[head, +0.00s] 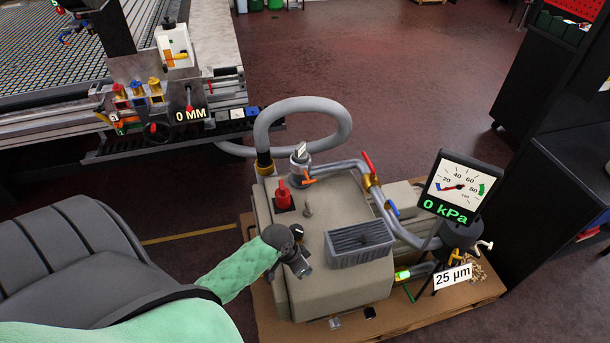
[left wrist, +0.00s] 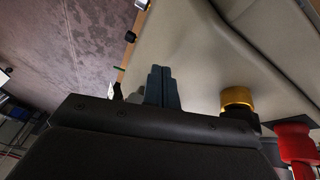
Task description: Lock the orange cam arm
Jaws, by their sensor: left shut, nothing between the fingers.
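A small orange arm (head: 309,181), which looks like the cam arm, sits at the base of the grey cylindrical coupling (head: 300,164) on the beige pump housing. It sticks out to the right, roughly level; whether it is latched cannot be told. My left gripper (head: 303,269) is over the front left of the housing, nearer to me than the orange arm and well apart from it. In the left wrist view its dark fingers (left wrist: 158,85) are together with nothing between them. The orange arm cannot be made out there. My right gripper is not in view.
A red knob (head: 283,196) stands between my left gripper and the coupling. A grey ribbed box (head: 359,244) lies to the gripper's right. A thick grey hose (head: 302,103) loops behind. The gauge (head: 455,187) at right reads 0 kPa. A gold collar (left wrist: 238,97) shows in the left wrist view.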

